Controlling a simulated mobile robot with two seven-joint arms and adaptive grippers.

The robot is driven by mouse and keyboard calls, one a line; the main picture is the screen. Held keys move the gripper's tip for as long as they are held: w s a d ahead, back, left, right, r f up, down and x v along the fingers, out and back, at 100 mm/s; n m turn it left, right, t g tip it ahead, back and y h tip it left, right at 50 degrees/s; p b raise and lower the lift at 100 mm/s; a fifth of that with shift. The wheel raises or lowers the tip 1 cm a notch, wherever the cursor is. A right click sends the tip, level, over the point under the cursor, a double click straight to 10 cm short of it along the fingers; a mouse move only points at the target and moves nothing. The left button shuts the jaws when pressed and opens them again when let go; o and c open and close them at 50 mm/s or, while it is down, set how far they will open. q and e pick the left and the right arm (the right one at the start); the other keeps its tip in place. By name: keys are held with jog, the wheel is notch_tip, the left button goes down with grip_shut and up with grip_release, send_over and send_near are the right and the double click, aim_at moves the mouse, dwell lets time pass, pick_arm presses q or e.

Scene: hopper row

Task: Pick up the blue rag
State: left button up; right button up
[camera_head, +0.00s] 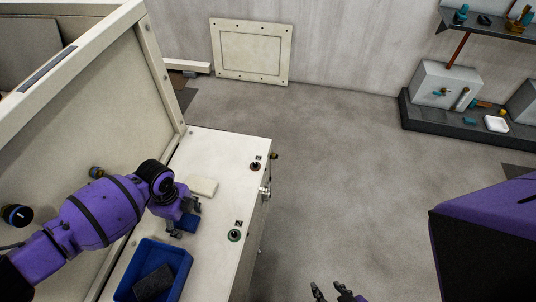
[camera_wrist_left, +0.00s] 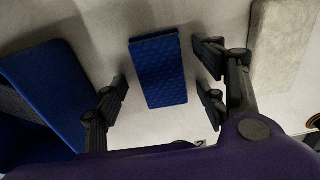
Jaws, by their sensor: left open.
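The blue rag (camera_wrist_left: 158,70) is a flat, dark blue, textured rectangle on the pale counter in the left wrist view. It also shows in the head view (camera_head: 187,224), partly covered by my left gripper (camera_head: 184,213). In the left wrist view, the fingers of my left gripper (camera_wrist_left: 161,86) are open on either side of the rag, with gaps between them and its edges. I cannot tell the exact height of the fingertips above the counter.
A blue bin (camera_head: 181,262) holding a dark grey block (camera_head: 154,283) stands near the rag. A cream block (camera_head: 202,187) lies on its other side. A tall panel (camera_head: 100,110) backs the counter (camera_head: 226,150). Small knobs line the counter's right edge. The floor beyond is clear.

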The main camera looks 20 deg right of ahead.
pick_arm(q)
jog(key=shift+w+r, duration=0.1)
jog(key=shift+c, duration=0.9)
jog(key=c, duration=0.8)
jog(key=shift+c, duration=1.2)
pick_arm(e)
jog(key=shift+w+a, duration=0.3)
jog(key=shift+w, duration=0.05)
